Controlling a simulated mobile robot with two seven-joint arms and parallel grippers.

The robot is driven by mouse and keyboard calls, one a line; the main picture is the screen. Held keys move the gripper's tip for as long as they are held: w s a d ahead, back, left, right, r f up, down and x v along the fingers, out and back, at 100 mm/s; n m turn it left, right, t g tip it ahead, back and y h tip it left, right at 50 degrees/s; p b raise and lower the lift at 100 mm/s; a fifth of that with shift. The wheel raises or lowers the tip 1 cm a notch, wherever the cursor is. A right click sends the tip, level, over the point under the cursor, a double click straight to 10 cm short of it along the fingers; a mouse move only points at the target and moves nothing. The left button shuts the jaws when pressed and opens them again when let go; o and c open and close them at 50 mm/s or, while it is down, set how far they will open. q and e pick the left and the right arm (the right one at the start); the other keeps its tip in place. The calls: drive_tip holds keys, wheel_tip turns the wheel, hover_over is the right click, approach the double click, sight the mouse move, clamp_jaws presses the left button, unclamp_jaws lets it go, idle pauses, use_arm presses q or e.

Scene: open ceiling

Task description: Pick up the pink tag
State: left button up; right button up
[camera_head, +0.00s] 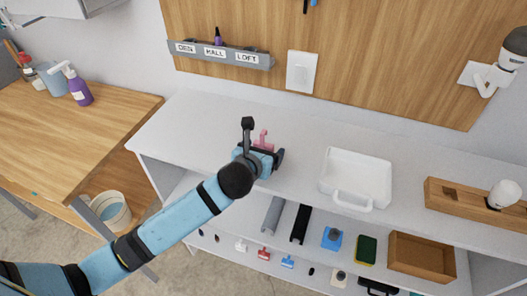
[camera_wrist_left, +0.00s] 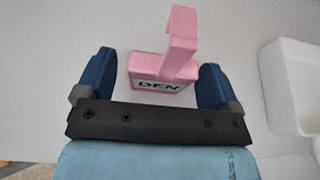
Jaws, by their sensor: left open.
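In the left wrist view my left gripper (camera_wrist_left: 158,80) is open, with one blue finger on each side of the tag's base. Gaps show between the fingers and the tag, so it is not gripped. My right gripper is not in view.
A white tray (camera_head: 338,160) stands to the right on the same top, and a wooden block (camera_head: 450,196) farther right. A grey rail (camera_head: 187,58) labelled DEN, HALL, LOFT hangs on the wooden wall panel. The top's left part is clear.

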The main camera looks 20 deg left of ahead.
use_arm(q)
drive_tip(key=shift+w, duration=0.25)
drive_tip(key=c, duration=1)
